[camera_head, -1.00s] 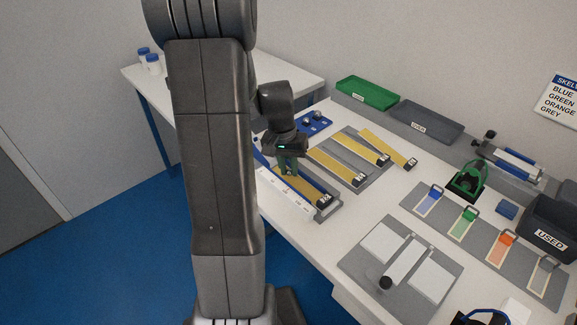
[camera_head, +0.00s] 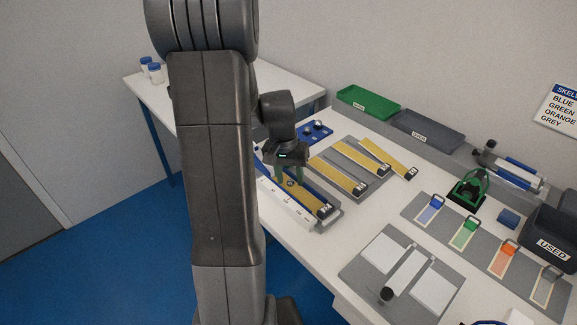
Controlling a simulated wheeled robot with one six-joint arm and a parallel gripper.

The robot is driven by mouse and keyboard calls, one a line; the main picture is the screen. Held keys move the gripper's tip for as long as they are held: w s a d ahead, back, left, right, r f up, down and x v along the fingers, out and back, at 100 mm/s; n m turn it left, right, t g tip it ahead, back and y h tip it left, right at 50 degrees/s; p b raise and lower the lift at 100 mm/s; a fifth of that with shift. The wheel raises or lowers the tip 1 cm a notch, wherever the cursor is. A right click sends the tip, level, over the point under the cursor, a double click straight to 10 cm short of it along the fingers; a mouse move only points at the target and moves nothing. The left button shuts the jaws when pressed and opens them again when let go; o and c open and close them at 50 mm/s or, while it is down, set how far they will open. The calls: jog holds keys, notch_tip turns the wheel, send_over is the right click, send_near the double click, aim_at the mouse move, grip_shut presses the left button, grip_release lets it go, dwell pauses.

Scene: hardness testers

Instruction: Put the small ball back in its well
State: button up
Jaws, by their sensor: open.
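My gripper (camera_head: 289,179) is at the end of the arm, with its green fingers spread apart. It is over a tester with a yellow strip (camera_head: 308,197), a white scale face (camera_head: 286,203) and a blue rail. A small dark round thing, possibly the small ball (camera_head: 290,183), shows between the fingertips, low on the strip; I cannot tell whether the fingers touch it. Behind the gripper is a blue plate (camera_head: 325,134) with shiny balls on it. Its wells are too small to make out, and my arm hides part of the area.
More yellow strips (camera_head: 365,157) lie on a grey board right of the gripper. Green (camera_head: 368,102) and grey (camera_head: 428,131) trays stand at the back. Coloured cards (camera_head: 466,234), a green-framed device (camera_head: 468,187) and a dark USED bin (camera_head: 552,238) are at the right.

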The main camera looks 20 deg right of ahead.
notch_tip(320, 180, up, 14)
jog(key=a+p, duration=0.1)
jog(key=shift+w+a+f, duration=0.2)
jog(key=shift+w, duration=0.25)
jog(key=f, duration=0.9)
jog(key=s+d+f+b, duration=0.1)
jog(key=f, duration=0.3)
jog(key=shift+d+f, duration=0.1)
jog(key=shift+f, duration=0.25)
jog(key=shift+s+r, duration=0.15)
jog(key=shift+f, duration=0.2)
